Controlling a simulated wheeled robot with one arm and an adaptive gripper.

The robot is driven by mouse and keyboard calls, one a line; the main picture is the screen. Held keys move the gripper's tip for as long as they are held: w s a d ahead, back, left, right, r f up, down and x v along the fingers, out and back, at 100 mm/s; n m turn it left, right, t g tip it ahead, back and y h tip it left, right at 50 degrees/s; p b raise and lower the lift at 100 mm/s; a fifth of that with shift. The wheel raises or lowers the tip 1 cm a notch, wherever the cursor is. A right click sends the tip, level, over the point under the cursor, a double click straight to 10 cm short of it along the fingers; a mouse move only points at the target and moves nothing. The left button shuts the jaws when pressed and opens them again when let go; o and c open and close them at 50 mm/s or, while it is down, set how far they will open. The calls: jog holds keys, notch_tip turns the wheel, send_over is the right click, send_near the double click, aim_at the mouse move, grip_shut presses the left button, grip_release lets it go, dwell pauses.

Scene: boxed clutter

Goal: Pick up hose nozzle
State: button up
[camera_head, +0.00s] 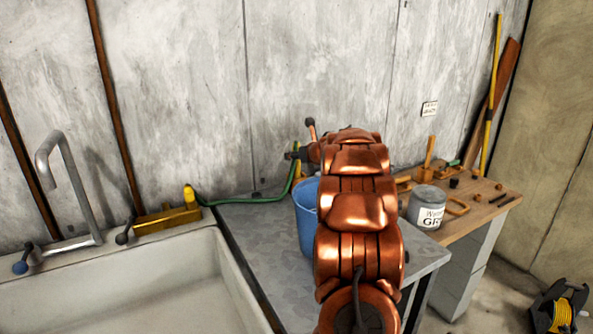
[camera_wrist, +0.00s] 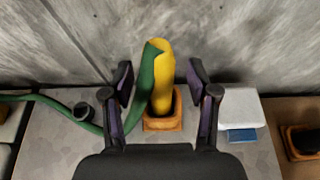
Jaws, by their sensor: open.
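A yellow upright piece with a green hose-like strip along its left side, which looks like the hose nozzle (camera_wrist: 165,75), stands above a square orange base (camera_wrist: 162,123) in the wrist view. My gripper (camera_wrist: 159,85) is open, with one finger to the left and one to the right of it. I see gaps between the fingers and the yellow piece; contact is not visible. In the head view my gripper (camera_head: 297,154) is small and partly hidden by my arm. A bit of yellow (camera_head: 298,170) shows just below it, at the end of the green hose (camera_head: 250,200).
A blue bucket (camera_head: 305,220) stands on the grey table (camera_head: 265,235), partly behind my arm. A sink (camera_head: 130,285) is to the left. A wooden bench (camera_head: 480,212) with a grey can (camera_head: 427,205) and small items is to the right. A concrete wall (camera_head: 190,90) rises close behind.

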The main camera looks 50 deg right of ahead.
jog(key=shift+w+d+f, duration=0.1)
jog(key=shift+w+f, duration=0.15)
jog(key=shift+w, duration=0.25)
jog(key=shift+c, duration=0.4)
grip_shut()
